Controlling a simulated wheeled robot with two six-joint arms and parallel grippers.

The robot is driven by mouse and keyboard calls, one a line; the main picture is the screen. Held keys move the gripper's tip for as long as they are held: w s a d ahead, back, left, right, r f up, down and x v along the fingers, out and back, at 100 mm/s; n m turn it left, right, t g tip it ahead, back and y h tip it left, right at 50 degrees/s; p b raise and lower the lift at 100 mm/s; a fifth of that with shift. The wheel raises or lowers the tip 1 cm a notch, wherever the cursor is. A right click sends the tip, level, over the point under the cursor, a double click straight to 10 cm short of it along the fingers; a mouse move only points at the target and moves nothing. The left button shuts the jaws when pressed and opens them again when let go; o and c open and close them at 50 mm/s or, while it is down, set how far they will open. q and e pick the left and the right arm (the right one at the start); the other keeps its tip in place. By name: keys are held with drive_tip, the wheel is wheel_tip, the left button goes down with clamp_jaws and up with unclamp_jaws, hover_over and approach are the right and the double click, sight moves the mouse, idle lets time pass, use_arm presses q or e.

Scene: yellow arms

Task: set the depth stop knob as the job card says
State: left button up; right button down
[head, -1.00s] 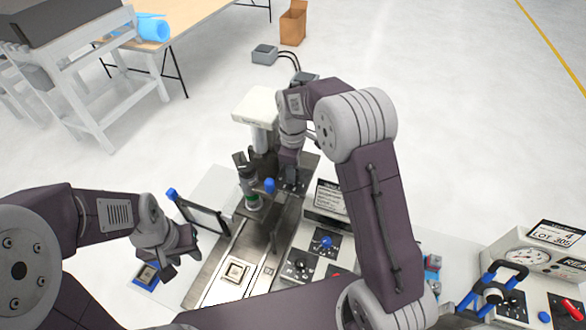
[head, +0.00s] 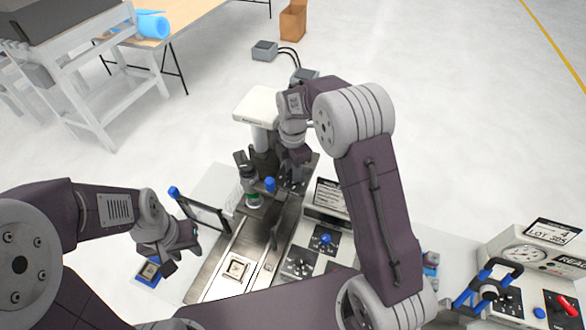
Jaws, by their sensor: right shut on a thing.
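My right gripper (head: 291,182) is at the press (head: 257,106), low beside its column, shut on a small part that the fingers hide. It sits where a dark plate shows, just right of a blue-topped lever (head: 270,184); I take the hidden part for the depth stop knob, but its marks cannot be read. My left gripper (head: 181,252) is apart from the press at lower left, fingers spread and empty. A card with small print (head: 331,193) stands on the control box right of the press; its text is too small to read.
A control panel with a blue knob (head: 326,239) lies right of the press bed. A square part (head: 237,269) rests on the metal bed. A blue-framed part (head: 149,271) lies at lower left. A gauge box (head: 524,254) with a lot card and red handle stands at far right.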

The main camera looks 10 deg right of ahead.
drive_tip(key=shift+n, duration=0.5)
drive_tip(key=c, duration=1.1)
unclamp_jaws()
drive_tip(key=shift+c, duration=0.2)
